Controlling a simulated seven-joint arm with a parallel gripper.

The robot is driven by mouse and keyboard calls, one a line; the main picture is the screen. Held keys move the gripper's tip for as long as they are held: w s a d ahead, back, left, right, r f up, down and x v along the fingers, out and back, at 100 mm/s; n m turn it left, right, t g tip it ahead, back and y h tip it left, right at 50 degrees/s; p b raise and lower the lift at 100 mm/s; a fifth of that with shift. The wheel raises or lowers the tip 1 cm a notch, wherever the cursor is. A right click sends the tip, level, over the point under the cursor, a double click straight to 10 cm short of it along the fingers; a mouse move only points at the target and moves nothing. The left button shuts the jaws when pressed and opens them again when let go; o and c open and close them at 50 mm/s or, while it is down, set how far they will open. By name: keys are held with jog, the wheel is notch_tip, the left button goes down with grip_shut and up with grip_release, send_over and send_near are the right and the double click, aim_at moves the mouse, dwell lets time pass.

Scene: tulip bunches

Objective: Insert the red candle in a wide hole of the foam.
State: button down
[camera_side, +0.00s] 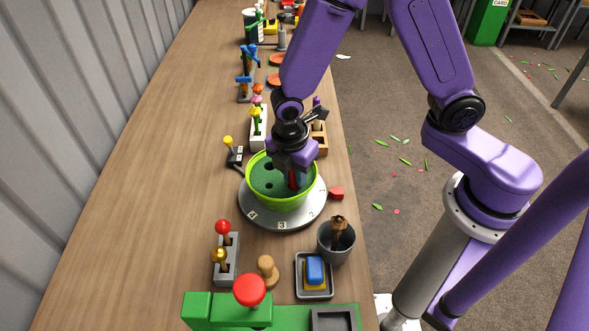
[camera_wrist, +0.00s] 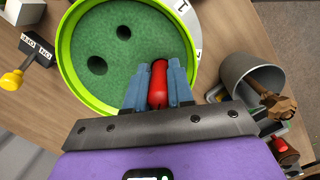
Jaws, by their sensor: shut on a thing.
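The green foam (camera_wrist: 107,60) fills a lime-green bowl (camera_wrist: 62,52) that stands on a grey numbered turntable (camera_side: 257,213). Dark holes of differing width show in the foam in the wrist view, a wider one (camera_wrist: 97,65) at left and others farther up and to the right. My gripper (camera_wrist: 159,80) is shut on the red candle (camera_wrist: 159,82), which is between its blue fingers at the right near side of the foam. The candle's far end is over or at the foam; I cannot tell whether it is in a hole. In the side view the candle (camera_side: 293,179) is mostly hidden by my gripper.
A grey cup (camera_side: 337,243) with a brown tool stands right of the turntable's near side. A tray with a blue block (camera_side: 315,270) and a wooden stamp (camera_side: 267,268) are nearer. A yellow-knobbed switch (camera_side: 229,143) stands left of the bowl. Bare table lies left.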

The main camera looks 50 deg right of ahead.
jog(key=shift+f, duration=0.4)
jog(key=c, duration=0.9)
grip_release()
jog(key=shift+s, duration=0.1)
notch_tip(320, 180, up, 17)
jog(key=a, duration=0.2)
jog(key=shift+r, duration=0.2)
jog(key=s+d+m+y, duration=0.1)
jog(key=s+d+m, duration=0.2)
jog(key=s+d, duration=0.3)
jog(key=s+d+f+m, duration=0.1)
jog(key=s+d+m, duration=0.3)
jog(key=s, duration=0.8)
jog(key=shift+d+f+m+y, duration=0.3)
jog(key=shift+d+y, duration=0.1)
jog(key=shift+d, duration=0.85)
